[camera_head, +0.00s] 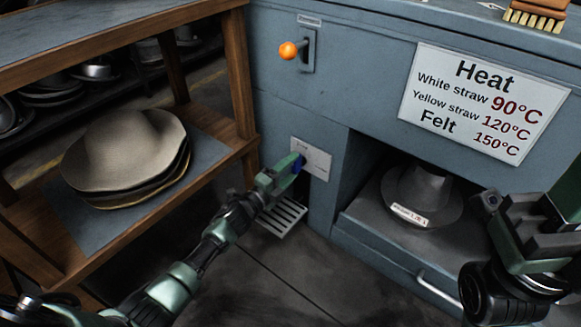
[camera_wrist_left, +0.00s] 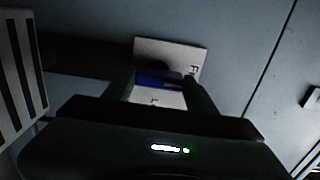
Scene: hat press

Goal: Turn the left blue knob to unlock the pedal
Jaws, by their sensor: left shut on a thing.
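The blue knob (camera_head: 298,163) sits on a pale plate (camera_head: 318,158) low on the front of the blue-grey press cabinet. My left gripper (camera_head: 287,168) reaches it from the lower left and is shut on it. In the left wrist view the blue knob (camera_wrist_left: 158,81) shows between my two fingers, in front of the pale plate (camera_wrist_left: 190,55). The fingers hide part of the knob. The slotted metal pedal (camera_head: 283,216) is below the knob, near the floor. My right gripper (camera_head: 530,225) is at the right edge; its fingertips are not clear.
An orange-tipped lever (camera_head: 288,50) is higher on the cabinet. A wooden shelf (camera_head: 245,90) with stacked hats (camera_head: 125,150) stands at left. A dark hat (camera_head: 425,190) with a label sits in the cabinet recess, above a drawer handle (camera_head: 438,285). A heat sign (camera_head: 485,100) is at upper right.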

